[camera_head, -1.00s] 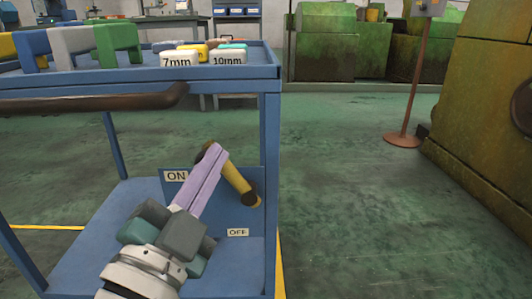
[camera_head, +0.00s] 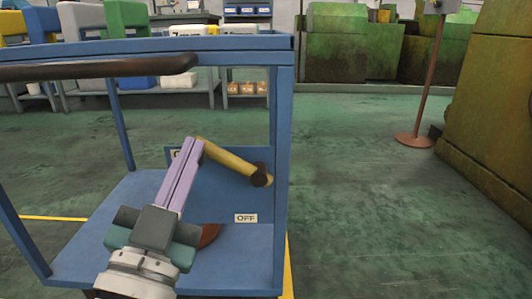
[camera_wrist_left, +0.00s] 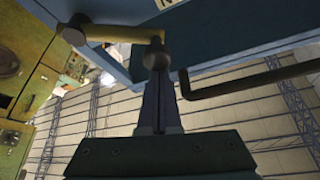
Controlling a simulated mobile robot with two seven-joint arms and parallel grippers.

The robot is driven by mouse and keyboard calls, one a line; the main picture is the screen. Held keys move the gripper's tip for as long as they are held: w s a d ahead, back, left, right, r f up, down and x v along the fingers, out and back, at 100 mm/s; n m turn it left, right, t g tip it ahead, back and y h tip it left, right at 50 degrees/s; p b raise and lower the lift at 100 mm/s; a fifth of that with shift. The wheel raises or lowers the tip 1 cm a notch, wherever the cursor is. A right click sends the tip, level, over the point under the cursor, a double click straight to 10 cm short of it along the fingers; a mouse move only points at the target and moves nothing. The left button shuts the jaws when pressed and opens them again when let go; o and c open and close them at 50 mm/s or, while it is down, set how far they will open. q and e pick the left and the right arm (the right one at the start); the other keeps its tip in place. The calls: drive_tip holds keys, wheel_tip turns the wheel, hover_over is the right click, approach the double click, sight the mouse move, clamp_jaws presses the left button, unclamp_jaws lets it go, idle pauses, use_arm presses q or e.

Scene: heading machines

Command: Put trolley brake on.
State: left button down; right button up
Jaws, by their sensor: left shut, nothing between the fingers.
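The blue trolley (camera_head: 285,120) fills the left of the head view. Its yellow brake lever (camera_head: 232,164) runs from a dark pivot at the right up and left toward the ON label (camera_head: 172,152), which is mostly hidden. The OFF label (camera_head: 246,218) is below the pivot. My left gripper (camera_head: 194,146) is shut and empty, its purple fingertips at the lever's free end. In the left wrist view, the lever (camera_wrist_left: 112,33) shows with a dark knob (camera_wrist_left: 156,55) just past the fingertips (camera_wrist_left: 158,78); contact seems likely but is unclear. My right gripper is not in view.
The trolley's brown handle bar (camera_head: 100,68) crosses above my left arm. A trolley post (camera_head: 283,180) stands right of the lever. A brown signpost (camera_head: 425,85) and green machines (camera_head: 350,40) stand behind. The green floor to the right is clear.

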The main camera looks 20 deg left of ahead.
use_arm(q)
drive_tip(key=shift+s+a+f+n+g+y+b, duration=0.1)
drive_tip(key=shift+a+f+n+y+b, duration=0.25)
drive_tip(key=shift+f+n+y+b, duration=0.7)
drive_tip(key=shift+s+a+f+n+g+y+b, duration=0.1)
drive_tip(key=shift+a+f+n+y+b, duration=0.4)
drive_tip(key=shift+n, duration=1.05)
drive_tip(key=shift+s+a+f+n+g+y+b, duration=0.1)
drive_tip(key=shift+a+f+n+y+b, duration=0.15)
drive_tip(key=shift+f+n+y+b, duration=0.65)
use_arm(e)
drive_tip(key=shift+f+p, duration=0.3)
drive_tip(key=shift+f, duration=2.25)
use_arm(q)
drive_tip(key=shift+f+n, duration=0.2)
drive_tip(key=shift+n, duration=0.2)
